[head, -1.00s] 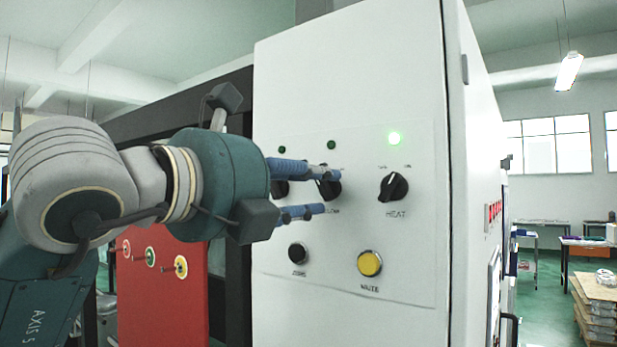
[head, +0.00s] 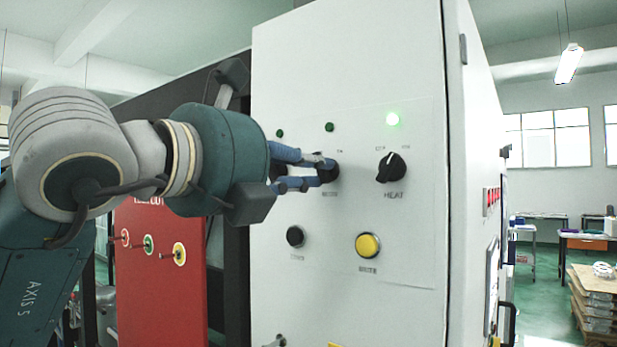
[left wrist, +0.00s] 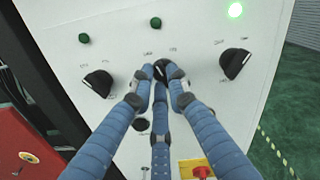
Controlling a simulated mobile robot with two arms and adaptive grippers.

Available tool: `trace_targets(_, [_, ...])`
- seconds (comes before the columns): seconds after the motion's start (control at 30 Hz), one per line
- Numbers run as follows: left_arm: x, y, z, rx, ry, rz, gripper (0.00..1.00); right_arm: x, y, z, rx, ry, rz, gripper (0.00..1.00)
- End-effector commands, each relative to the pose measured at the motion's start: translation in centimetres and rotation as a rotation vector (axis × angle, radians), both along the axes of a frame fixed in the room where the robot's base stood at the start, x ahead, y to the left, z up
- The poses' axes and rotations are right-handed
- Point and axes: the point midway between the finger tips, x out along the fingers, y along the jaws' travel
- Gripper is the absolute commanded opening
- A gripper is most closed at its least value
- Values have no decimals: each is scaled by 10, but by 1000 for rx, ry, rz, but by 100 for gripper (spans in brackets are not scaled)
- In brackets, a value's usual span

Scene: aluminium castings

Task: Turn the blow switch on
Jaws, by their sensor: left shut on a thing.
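The blow switch (head: 333,168) is the middle black rotary knob on the white panel, partly hidden by my fingers. It also shows in the left wrist view (left wrist: 161,66) between my fingertips. My left gripper (head: 323,173) is shut on this knob, and its blue fingers also show in the left wrist view (left wrist: 160,84). The lamp (head: 329,127) above the knob is dark green and unlit. I cannot tell the knob's exact angle. My right gripper is not in view.
The heat knob (head: 391,168) is to the right, under a lit green lamp (head: 392,119). Another black knob (left wrist: 98,82) is to the left. A black button (head: 295,236) and a yellow button (head: 368,245) are below. A red panel (head: 160,270) stands left of the cabinet.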

Motion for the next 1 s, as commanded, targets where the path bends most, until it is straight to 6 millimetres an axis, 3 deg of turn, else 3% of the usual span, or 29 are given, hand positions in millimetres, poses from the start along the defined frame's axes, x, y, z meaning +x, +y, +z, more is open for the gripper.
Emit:
trace_targets(0.4, [-1, 0, 0, 304, -225, 3, 0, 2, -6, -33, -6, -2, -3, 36])
trace_targets(1.0, [-2, -2, 4, 668, -489, 1, 0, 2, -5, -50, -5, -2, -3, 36])
